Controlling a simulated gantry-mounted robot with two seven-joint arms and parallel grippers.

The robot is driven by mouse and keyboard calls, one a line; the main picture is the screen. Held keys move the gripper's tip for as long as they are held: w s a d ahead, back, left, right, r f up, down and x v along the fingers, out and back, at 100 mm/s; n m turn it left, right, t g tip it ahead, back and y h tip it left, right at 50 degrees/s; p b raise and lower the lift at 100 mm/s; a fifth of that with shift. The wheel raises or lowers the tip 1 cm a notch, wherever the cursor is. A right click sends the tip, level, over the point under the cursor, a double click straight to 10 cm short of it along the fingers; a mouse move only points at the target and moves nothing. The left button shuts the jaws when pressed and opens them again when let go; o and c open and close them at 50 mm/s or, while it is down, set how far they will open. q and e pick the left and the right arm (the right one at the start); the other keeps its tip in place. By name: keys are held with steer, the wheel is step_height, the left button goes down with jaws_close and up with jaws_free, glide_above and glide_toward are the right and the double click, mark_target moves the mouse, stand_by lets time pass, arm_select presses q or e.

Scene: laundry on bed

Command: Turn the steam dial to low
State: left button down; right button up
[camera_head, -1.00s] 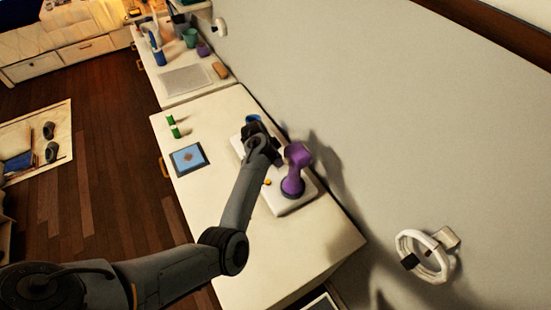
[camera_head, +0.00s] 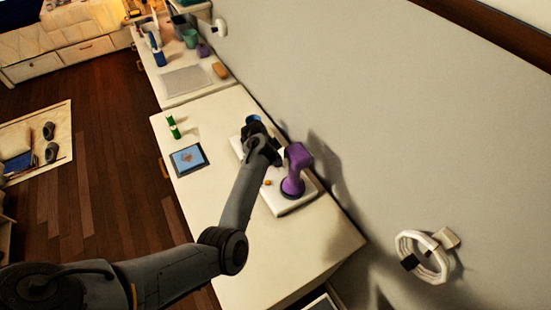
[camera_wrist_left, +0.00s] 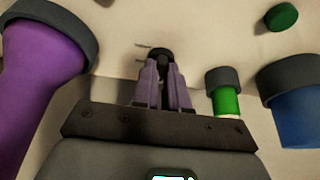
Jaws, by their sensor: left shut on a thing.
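My left gripper (camera_head: 258,128) reaches over the white base board (camera_head: 289,206) on the cream-topped counter. In the left wrist view, its two fingers (camera_wrist_left: 161,62) are shut on a small black knob (camera_wrist_left: 160,52), which I take to be the steam dial. Markings show beside the knob, but I cannot read them or tell its setting. A purple device (camera_head: 295,168) with a dark foot stands on the board just right of the gripper; it also shows at the left of the wrist view (camera_wrist_left: 40,75). My right gripper is not in view.
A blue item (camera_head: 253,118) is just behind the gripper. A green-and-white bottle (camera_head: 173,127) and a tablet-like panel (camera_head: 187,160) lie to the left on the counter. A wall holder with a white coil (camera_head: 424,256) is at right. The near counter is clear.

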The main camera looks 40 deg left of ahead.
arm_select(q)
steer(key=m+h, duration=0.1)
steer(key=m, duration=0.2)
steer(key=shift+a+g+p, duration=0.2)
steer(key=shift+g+p, duration=0.1)
steer(key=m, duration=0.3)
steer(key=shift+w+g+h, duration=0.15)
steer(key=shift+g+h, duration=0.25)
steer(key=m+g, duration=0.1)
steer(key=m, duration=0.1)
steer(key=shift+w+a+m, duration=0.1)
steer(key=shift+a+m, duration=0.05)
steer(key=shift+m, duration=0.15)
steer(key=shift+w+m+g+h+b, duration=0.15)
steer(key=shift+m+g+h+b, duration=0.45)
steer(key=shift+m, duration=0.8)
steer(key=c, duration=1.2)
jaws_free()
steer(key=shift+o, duration=0.2)
